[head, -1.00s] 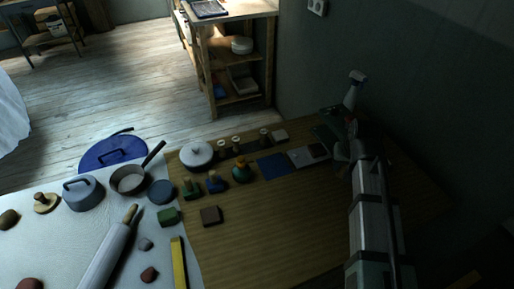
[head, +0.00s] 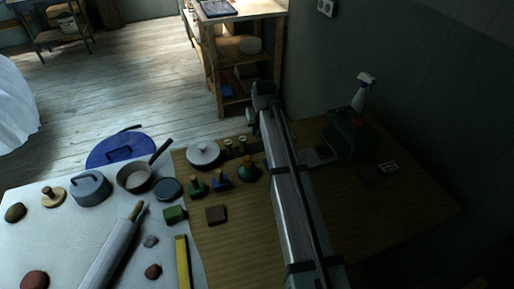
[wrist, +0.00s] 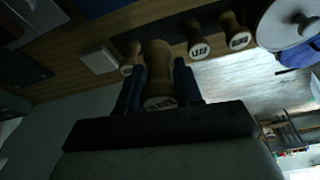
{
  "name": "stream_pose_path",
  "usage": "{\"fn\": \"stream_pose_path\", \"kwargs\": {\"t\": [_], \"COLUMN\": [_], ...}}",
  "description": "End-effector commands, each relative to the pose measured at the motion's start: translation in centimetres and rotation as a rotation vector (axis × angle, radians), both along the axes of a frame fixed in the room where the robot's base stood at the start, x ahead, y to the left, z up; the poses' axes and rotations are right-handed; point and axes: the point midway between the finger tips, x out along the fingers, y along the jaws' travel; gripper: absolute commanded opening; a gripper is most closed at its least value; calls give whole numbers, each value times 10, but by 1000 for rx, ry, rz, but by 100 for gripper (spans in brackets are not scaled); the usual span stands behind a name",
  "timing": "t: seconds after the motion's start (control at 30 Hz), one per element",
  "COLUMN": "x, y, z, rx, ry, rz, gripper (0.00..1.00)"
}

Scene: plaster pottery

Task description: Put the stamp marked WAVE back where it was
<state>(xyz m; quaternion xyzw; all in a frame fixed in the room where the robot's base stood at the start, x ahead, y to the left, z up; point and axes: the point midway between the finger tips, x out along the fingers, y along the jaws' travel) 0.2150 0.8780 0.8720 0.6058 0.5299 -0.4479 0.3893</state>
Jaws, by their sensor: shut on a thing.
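My gripper (head: 254,114) is over the back edge of the wooden table, shut on a wooden stamp. In the wrist view the held stamp (wrist: 157,58) is between the two dark fingers, its round marked end towards the camera. The mark is too small and dark to read. Other similar stamps stand in a row beyond it: one stamp (wrist: 131,60) to its left, and two to its right, a nearer stamp (wrist: 197,40) and a farther stamp (wrist: 235,32). A wider space shows between the left one and the right pair. My arm hides part of the row in the head view.
A white lidded pot (head: 203,155) stands left of the stamps. A green box (head: 350,138) and spray bottle (head: 363,92) are at the back right. The front right of the table is largely clear.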

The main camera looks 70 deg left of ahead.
Motion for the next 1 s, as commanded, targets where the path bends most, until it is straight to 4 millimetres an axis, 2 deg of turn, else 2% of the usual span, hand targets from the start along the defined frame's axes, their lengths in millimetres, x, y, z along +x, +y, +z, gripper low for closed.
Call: {"fn": "stream_pose_path", "kwargs": {"t": [0.03,0.1,0.27,0.47,0.57,0.8,1.0], "x": [3,5,7,6,6,6,6], "y": [19,33,49,47,47,46,47], "z": [1,3,5,0,-11,-49,-63], "rx": [0,0,-1,-1,-1,-2,0], "ry": [0,0,0,1,1,1,1], "rz": [9,24,64,116,120,119,119], "gripper": [13,13,13,13,13,13,13]}}
